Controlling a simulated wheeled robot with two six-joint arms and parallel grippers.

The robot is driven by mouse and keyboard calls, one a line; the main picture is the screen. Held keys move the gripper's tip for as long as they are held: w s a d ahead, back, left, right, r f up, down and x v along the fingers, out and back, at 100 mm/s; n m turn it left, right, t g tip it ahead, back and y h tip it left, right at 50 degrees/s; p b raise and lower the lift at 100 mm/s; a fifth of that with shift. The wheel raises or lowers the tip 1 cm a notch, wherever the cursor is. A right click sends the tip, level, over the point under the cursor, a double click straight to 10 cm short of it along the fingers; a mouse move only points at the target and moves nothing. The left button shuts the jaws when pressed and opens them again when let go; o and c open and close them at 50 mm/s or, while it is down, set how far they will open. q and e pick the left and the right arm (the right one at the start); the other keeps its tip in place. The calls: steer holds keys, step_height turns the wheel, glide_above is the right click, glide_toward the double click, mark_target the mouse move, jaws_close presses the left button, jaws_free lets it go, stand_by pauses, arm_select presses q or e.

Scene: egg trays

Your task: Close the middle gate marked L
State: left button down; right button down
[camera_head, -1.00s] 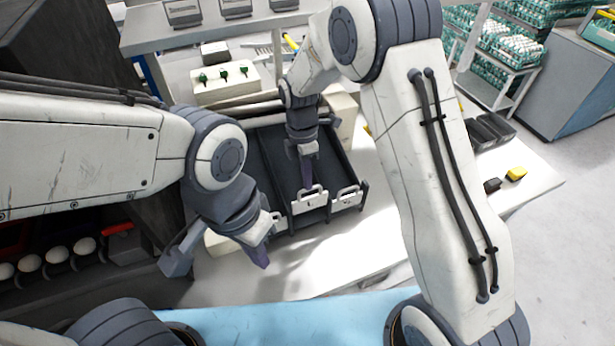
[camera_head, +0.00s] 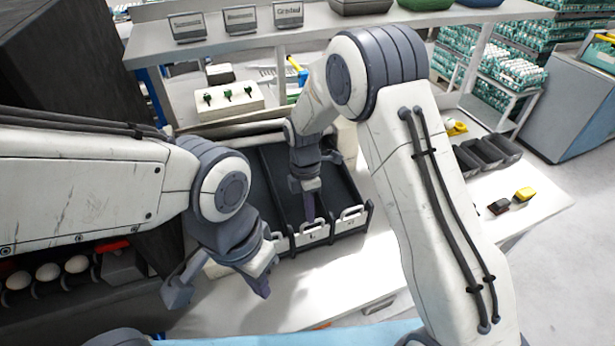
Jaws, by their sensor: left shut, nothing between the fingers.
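The middle gate marked L (camera_head: 314,234) is a white plate with a handle on top, at the front end of the middle lane of a dark three-lane tray (camera_head: 262,190). My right gripper (camera_head: 308,212) points down just behind this gate, over the middle lane. Its fingers look like one narrow shape, so their opening is unclear. I cannot tell whether they touch the gate. A right gate (camera_head: 353,218) stands beside it. The left gate (camera_head: 282,243) is partly hidden by my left gripper (camera_head: 262,288), which is shut and empty in front of the tray.
A white block with green-topped pegs (camera_head: 229,101) stands behind the tray, below a shelf (camera_head: 215,52) with small signs. Dark bins (camera_head: 484,153) and a yellow object (camera_head: 524,194) lie to the right. The white table (camera_head: 335,270) in front of the tray is clear.

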steer(key=d+b+v, duration=0.1)
steer(key=v, duration=1.3)
steer(key=s+a+r+m+t+b, duration=0.1)
steer(key=s+a+m, duration=0.15)
steer(key=s, duration=0.45)
steer(key=s+a+r+m+b, duration=0.1)
steer(key=s+m, duration=0.3)
steer(key=s, duration=0.2)
steer(key=s+d+f+m+b, duration=0.1)
steer(key=s+f+m, duration=0.1)
steer(key=s, duration=0.5)
steer(key=s+d+f+m+t+y+b, duration=0.1)
steer(key=s+f+m, duration=0.1)
steer(key=s+m, duration=0.3)
steer(key=s, duration=0.2)
steer(key=shift+s+d+y, duration=0.3)
steer(key=shift+s+d, duration=0.05)
steer(key=shift+s, duration=0.05)
